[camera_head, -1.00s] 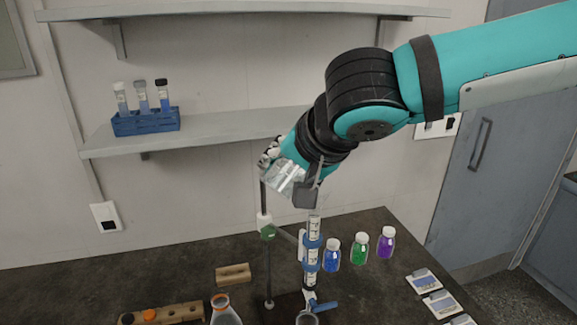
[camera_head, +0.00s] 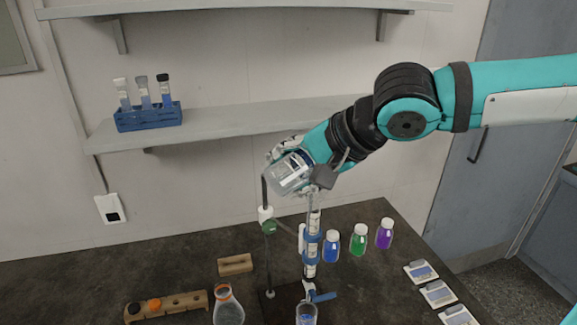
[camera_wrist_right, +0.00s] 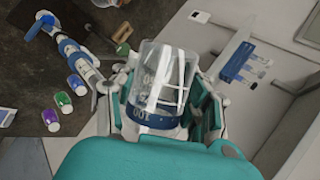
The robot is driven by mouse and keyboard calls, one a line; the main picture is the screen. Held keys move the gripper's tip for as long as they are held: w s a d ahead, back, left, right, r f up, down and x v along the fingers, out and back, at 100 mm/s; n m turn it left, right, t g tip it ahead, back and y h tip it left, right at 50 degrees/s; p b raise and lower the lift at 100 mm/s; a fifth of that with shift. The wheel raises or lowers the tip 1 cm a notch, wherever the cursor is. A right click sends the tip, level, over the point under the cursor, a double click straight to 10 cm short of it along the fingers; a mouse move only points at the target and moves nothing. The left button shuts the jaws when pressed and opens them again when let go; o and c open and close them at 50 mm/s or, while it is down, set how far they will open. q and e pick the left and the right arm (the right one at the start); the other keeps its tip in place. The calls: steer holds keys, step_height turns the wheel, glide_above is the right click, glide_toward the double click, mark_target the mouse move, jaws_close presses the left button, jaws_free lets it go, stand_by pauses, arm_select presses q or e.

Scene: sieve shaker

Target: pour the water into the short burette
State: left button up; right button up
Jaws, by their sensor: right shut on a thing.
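The short burette (camera_head: 312,245) stands upright in a clamp on a stand, with a blue stopcock (camera_head: 322,297) low on it. My right gripper (camera_head: 308,175) is shut on a clear beaker (camera_head: 287,178) with dark markings and holds it tilted above and slightly left of the burette's top. The beaker also shows in the right wrist view (camera_wrist_right: 160,85) between the two fingers of the gripper (camera_wrist_right: 165,100). In that view the burette (camera_wrist_right: 80,60) is at the upper left. I cannot make out the water level or a stream clearly. My left gripper is out of view.
Blue (camera_head: 331,247), green (camera_head: 358,241) and purple (camera_head: 385,235) bottles stand right of the burette. A beaker (camera_head: 306,315) is below it. The stand rod (camera_head: 268,250), a flask (camera_head: 228,308) and a wooden rack (camera_head: 180,305) are to the left. A shelf (camera_head: 230,122) runs behind.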

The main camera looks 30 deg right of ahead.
steer(key=shift+d+y, duration=0.1)
steer(key=shift+y, duration=0.3)
steer(key=shift+d+m+p, duration=0.15)
steer(key=shift+m+p, duration=0.15)
steer(key=shift+p, duration=0.05)
steer(key=shift+y, duration=0.4)
steer(key=shift+r+m+p, duration=0.1)
steer(key=shift+m+p, duration=0.2)
steer(key=shift+p, duration=0.3)
